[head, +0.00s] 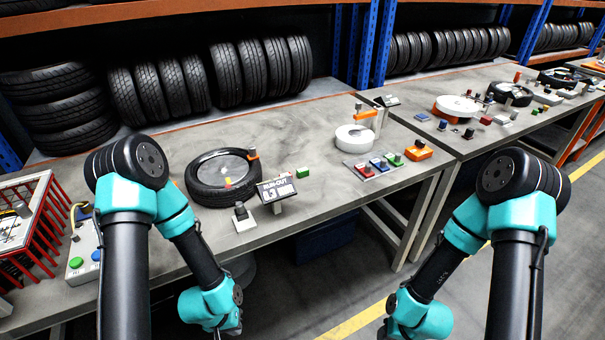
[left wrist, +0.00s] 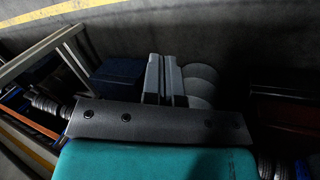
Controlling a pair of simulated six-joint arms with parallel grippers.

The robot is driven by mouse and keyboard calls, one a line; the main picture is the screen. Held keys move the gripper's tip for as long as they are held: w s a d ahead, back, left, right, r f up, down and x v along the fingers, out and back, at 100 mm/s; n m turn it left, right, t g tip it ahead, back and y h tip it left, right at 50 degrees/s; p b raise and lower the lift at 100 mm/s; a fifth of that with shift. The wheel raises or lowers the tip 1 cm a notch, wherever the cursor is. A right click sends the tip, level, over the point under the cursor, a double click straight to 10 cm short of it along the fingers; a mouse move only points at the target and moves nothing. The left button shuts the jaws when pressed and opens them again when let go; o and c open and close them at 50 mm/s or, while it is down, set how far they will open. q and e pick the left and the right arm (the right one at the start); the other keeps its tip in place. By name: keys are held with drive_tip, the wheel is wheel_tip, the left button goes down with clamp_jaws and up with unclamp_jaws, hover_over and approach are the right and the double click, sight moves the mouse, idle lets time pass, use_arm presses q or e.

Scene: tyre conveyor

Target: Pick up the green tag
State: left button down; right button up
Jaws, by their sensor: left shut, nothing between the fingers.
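A small green block (head: 302,174), which may be the green tag, lies on the grey workbench, right of the display stand. Another small green piece (head: 396,160) sits on a tray further right, so I cannot tell for certain which is the tag. My left gripper (left wrist: 163,80) shows in the left wrist view, its two grey fingers shut together and empty. In the head view my left wrist is low in front of the bench, well short of both green pieces. My right gripper's fingers are not visible; only its arm shows at right.
A tyre on a round fixture (head: 222,176) and a "RUN-OUT" display (head: 277,189) stand near the bench's front. A white roll (head: 354,138) is further right. A red wire crate (head: 30,225) stands at left. Tyres line the back. The middle of the bench is fairly clear.

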use_arm(q)
drive_tip(key=c, duration=0.8)
unclamp_jaws()
